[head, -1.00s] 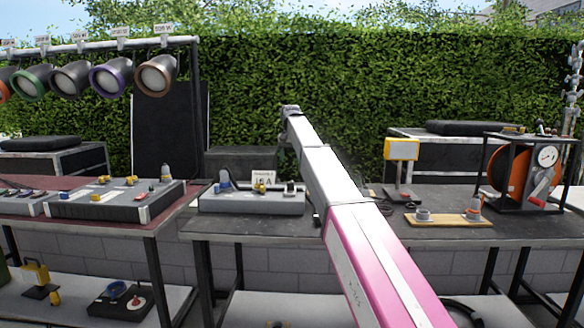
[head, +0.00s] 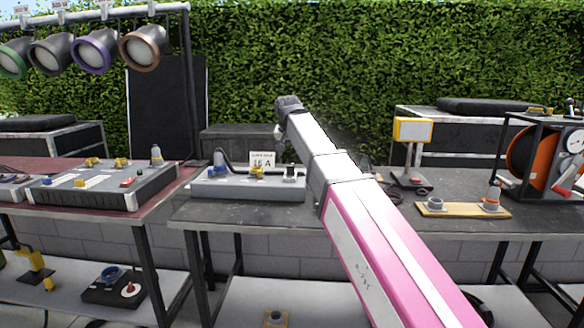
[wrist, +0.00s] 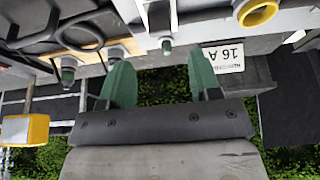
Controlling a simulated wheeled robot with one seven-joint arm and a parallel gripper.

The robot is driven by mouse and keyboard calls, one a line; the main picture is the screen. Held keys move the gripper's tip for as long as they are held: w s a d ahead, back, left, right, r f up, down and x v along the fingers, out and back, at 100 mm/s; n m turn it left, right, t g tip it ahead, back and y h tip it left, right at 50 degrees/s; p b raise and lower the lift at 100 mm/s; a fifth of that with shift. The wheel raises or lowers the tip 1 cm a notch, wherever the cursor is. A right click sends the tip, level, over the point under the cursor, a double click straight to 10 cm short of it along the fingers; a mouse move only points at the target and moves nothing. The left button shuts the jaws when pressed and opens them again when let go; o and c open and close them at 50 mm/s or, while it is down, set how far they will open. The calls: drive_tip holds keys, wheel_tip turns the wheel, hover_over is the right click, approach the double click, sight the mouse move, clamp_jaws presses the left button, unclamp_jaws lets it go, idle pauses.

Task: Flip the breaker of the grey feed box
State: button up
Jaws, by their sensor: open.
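The grey feed box (head: 235,187) sits on the dark middle table, with a "16 A" card (head: 262,160) standing at it. A small dark-and-white switch, which looks like the breaker (head: 290,174), is near its right end. In the wrist view, which looks upside down, the box (wrist: 205,18) is along the top, with the card (wrist: 224,57), a yellow socket (wrist: 257,12) and the dark switch with a small lever (wrist: 166,44). My gripper (wrist: 160,82) has green fingers spread apart and empty, with the lever seen beyond the gap. In the head view the fingers are hidden.
A larger grey box (head: 110,192) stands on the red-topped table at left. Right of my arm are a yellow-framed lamp (head: 412,130), a wooden board with fittings (head: 462,209) and an orange cable reel (head: 530,150). A hedge closes the back.

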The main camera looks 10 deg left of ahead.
sight(290, 167)
drive_tip(key=x, duration=0.8)
drive_tip(key=c, duration=0.9)
